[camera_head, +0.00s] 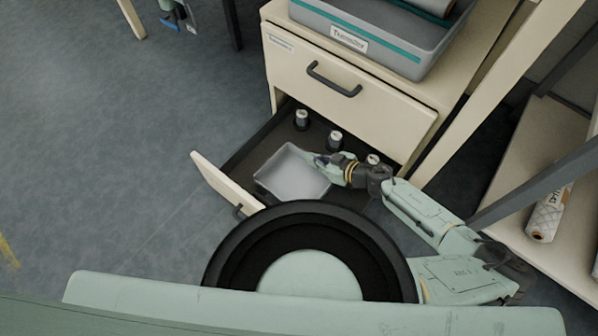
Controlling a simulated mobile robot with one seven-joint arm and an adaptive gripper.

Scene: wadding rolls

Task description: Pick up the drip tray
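The drip tray (287,178) looks like a shallow, light grey rectangular tray. It lies in the pulled-out lower drawer (213,178) of the cream cabinet. My gripper (312,158) is over the tray's right back edge, with my arm reaching in from the right. Its fingertips are small and partly blend with the tray, so I cannot tell whether they touch the rim or are shut on it. The front of my body hides the drawer's near right part.
Several small dark bottles with pale tops (335,139) stand in the drawer behind the tray. The closed upper drawer (345,90) overhangs the back. A grey bin (395,48) sits on the cabinet. A shelf with a wrapped roll (546,215) stands at right.

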